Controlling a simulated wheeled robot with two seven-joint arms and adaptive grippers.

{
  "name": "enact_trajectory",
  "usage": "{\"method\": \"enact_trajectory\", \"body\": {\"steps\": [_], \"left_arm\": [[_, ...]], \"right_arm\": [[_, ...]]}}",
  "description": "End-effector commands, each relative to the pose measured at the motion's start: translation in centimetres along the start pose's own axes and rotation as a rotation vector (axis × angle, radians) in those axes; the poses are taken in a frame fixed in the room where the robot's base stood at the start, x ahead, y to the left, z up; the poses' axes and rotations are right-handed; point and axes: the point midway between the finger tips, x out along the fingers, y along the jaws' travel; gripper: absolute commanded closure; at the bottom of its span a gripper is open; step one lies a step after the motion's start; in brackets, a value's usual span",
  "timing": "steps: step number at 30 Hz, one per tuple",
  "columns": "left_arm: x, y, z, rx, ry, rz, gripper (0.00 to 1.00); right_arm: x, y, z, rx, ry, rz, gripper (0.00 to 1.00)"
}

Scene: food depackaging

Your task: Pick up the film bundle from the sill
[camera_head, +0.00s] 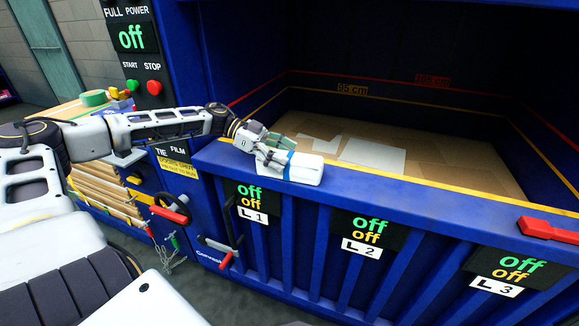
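The film bundle (306,170) is a white block with a blue band, lying on the blue front sill (385,187) of the large blue machine. My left gripper (272,156) reaches in from the left over the sill, and its fingers are at the bundle's left end, overlapping it in the picture. I cannot tell whether the fingers are closed on the bundle or only beside it. The bundle appears to rest on the sill. My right gripper is not in view.
Behind the sill is a deep bay with a cardboard-covered floor (450,165) and white sheets (372,154). A red handle (548,229) sits on the sill at right. Red-gripped levers (170,214) project at the front left. Start and stop buttons (154,88) are on the left post.

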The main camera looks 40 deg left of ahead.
Motion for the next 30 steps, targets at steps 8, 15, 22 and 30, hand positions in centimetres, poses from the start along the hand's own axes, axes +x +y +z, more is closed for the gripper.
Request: {"method": "enact_trajectory", "body": {"steps": [8,15,22,30], "left_arm": [[0.0,0.0,0.1,-0.001,0.0,0.001,0.69],[0.1,0.1,0.2,-0.003,-0.001,0.002,0.69],[-0.1,0.1,-0.2,-0.003,-0.002,0.003,0.69],[-0.9,0.0,-2.2,0.002,0.0,0.001,0.69]], "right_arm": [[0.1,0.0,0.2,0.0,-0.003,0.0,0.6],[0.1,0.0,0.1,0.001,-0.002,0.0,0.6],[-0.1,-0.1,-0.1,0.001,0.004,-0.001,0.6],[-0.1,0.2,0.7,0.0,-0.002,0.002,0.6]]}}
